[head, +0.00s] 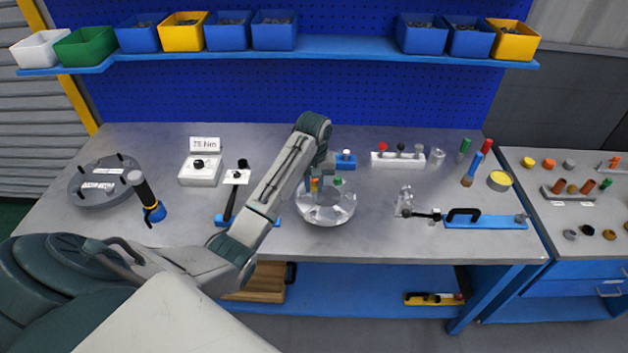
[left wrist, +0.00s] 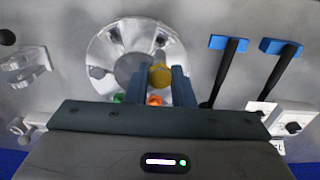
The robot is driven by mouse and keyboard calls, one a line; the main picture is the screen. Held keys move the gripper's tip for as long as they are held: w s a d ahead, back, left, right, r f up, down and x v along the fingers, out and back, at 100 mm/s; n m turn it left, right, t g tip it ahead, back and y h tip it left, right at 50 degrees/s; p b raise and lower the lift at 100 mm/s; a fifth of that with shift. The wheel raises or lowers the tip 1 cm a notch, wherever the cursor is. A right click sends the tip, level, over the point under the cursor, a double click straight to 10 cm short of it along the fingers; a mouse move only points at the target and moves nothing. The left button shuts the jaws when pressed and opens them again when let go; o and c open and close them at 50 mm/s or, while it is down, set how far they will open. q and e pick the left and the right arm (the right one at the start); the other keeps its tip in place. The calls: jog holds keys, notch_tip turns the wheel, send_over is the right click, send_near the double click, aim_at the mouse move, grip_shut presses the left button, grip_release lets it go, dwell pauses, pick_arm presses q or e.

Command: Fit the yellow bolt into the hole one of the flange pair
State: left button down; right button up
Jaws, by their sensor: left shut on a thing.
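I cannot tell whether the bolt's tip is in a hole. A green bolt (left wrist: 118,98) and an orange bolt (left wrist: 154,100) show at the flange beside the fingers.
A white block with knobs (head: 398,159) stands behind. Two blue-ended black tools (left wrist: 229,42) lie near the flange.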

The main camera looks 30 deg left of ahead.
aim_at(314, 201)
pick_arm(q)
notch_tip(314, 201, down, 2)
jog(key=shift+f+b, duration=0.35)
jog(key=shift+f, duration=0.55)
pick_arm(e)
jog(key=shift+w+d+f, duration=0.2)
jog(key=shift+w+f, duration=0.2)
jog(key=shift+a, duration=0.4)
jog(key=shift+d+r, duration=0.1)
pick_arm(q)
jog(key=shift+p, duration=0.65)
pick_arm(e)
jog(key=shift+d+r, duration=0.3)
jog(key=shift+r, duration=0.25)
jog(key=shift+a, duration=0.3)
pick_arm(q)
jog(key=shift+f, duration=0.95)
pick_arm(e)
jog(key=shift+d+f, duration=0.2)
jog(key=shift+d, duration=0.05)
pick_arm(q)
jog(key=shift+f+b, duration=0.7)
jog(key=shift+f, duration=1.25)
pick_arm(e)
jog(key=shift+a+f, duration=0.2)
jog(key=shift+f, duration=0.3)
